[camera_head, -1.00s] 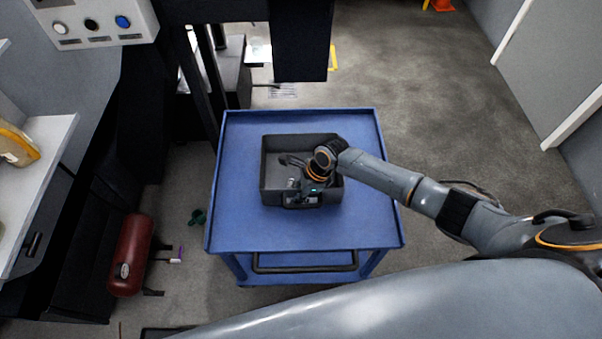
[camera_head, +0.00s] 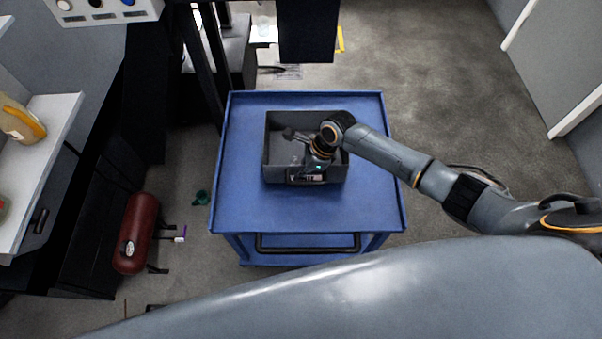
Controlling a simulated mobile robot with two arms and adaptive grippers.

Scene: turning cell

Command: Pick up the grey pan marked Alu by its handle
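The grey pan (camera_head: 340,172) is a box-like open container on the top of a blue cart (camera_head: 245,205). A label with small print shows at its front wall, too small to read. My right arm comes in from the right, and my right gripper (camera_head: 292,150) is over and partly inside the pan, near its front wall. The gripper hides part of the pan's inside and front. I cannot tell whether its fingers are open or shut, or touching the handle. My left gripper is not in view.
A dark red cylinder (camera_head: 137,232) lies on the floor left of the cart, with a small green object (camera_head: 202,197) beside it. A grey shelf (camera_head: 45,160) is at the left. Black machine parts stand behind the cart. Open floor (camera_head: 440,110) lies to the right.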

